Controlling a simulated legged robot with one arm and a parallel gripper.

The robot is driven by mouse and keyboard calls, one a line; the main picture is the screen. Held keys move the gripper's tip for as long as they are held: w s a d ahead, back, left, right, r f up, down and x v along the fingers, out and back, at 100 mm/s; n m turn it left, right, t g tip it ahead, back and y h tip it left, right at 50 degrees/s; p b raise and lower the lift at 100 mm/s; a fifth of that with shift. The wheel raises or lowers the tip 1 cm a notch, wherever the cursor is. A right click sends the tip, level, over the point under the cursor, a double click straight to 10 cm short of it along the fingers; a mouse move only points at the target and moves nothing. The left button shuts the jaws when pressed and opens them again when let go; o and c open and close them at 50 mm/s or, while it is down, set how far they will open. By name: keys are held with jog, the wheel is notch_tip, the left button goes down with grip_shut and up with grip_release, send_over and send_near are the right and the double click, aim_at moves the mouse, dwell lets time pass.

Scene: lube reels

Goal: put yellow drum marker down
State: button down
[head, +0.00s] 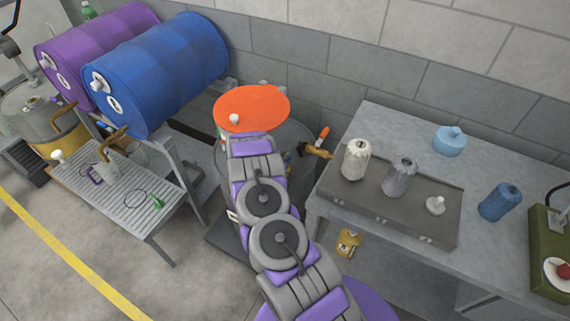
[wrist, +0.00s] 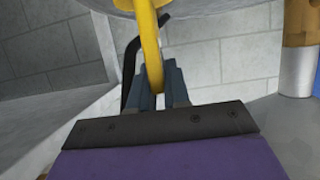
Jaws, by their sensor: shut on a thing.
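In the wrist view my gripper (wrist: 162,80) has its two dark blue-grey fingers closed around a narrow, curved yellow piece. I take this to be the yellow drum marker (wrist: 150,45). It rises from between the fingers toward the top edge, where the frame cuts it off. A dark bent rod shows just behind it. In the head view my arm reaches up to a grey drum (head: 294,142) with an orange disc (head: 262,106) above it. My fingers and the yellow marker are hidden there, so I cannot tell whether the marker touches anything.
A blue drum (head: 165,70) and a purple drum (head: 112,40) lie on a rack at left. A grey bench (head: 390,122) at right holds a tray (head: 400,212) with pale containers. A brass fitting (head: 316,150) and a block wall (head: 340,50) are close to the grey drum.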

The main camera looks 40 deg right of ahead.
notch_tip(320, 180, down, 4)
jog(key=shift+a+r+b, duration=0.1)
jog(key=shift+r+b, duration=0.05)
jog(key=shift+b, duration=0.3)
jog(key=shift+d, duration=0.2)
jog(key=shift+d, duration=0.1)
jog(key=c, duration=1.4)
grip_release()
jog(key=shift+c, duration=0.2)
jog(key=o, duration=0.3)
jog(key=shift+a, duration=0.2)
jog(key=shift+o, duration=0.2)
jog(key=shift+s+a+r, duration=0.1)
jog(key=shift+r, duration=0.05)
